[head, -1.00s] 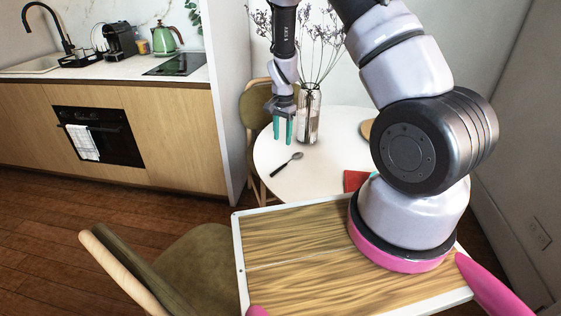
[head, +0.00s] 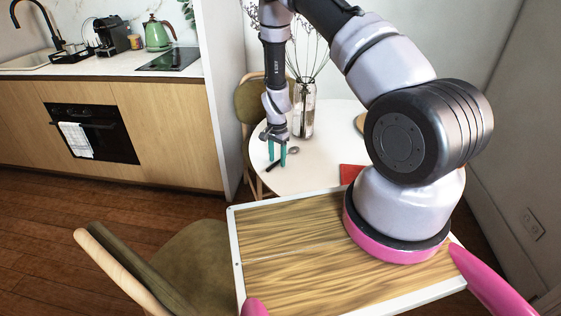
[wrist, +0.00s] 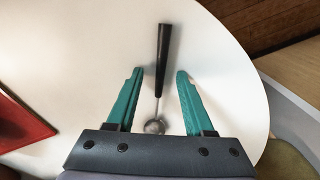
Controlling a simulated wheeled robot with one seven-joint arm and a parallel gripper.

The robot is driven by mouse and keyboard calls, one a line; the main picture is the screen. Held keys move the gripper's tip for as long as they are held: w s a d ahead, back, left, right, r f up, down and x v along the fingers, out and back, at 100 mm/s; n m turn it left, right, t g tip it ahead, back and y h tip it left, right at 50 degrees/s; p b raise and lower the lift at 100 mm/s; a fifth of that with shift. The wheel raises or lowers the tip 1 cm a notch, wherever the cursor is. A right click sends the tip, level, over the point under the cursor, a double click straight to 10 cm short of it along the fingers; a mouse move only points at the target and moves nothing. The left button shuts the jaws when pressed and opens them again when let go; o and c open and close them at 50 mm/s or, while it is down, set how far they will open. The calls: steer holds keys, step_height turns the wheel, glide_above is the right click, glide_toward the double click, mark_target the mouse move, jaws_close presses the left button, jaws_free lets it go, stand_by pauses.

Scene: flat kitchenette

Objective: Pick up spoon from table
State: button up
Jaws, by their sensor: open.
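The spoon has a black handle and a metal bowl and lies on the white round table (head: 315,172). In the wrist view the spoon (wrist: 162,62) runs between the two teal fingers, handle pointing up and bowl near the gripper's base. In the head view the spoon's bowl (head: 294,150) shows just right of the fingers, and part of its handle shows by the fingertips. My gripper (head: 276,163) is open and low over the table. In the wrist view my gripper (wrist: 160,73) has a finger on each side of the spoon, apart from it. I cannot tell the exact height of the fingertips.
A glass vase (head: 303,108) with dry stems stands close behind my gripper. A red item (head: 352,173) lies on the table to the right; it also shows in the wrist view (wrist: 18,125). A chair (head: 250,105) stands behind the table's left side, another chair (head: 190,250) in front.

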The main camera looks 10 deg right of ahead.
jaws_close()
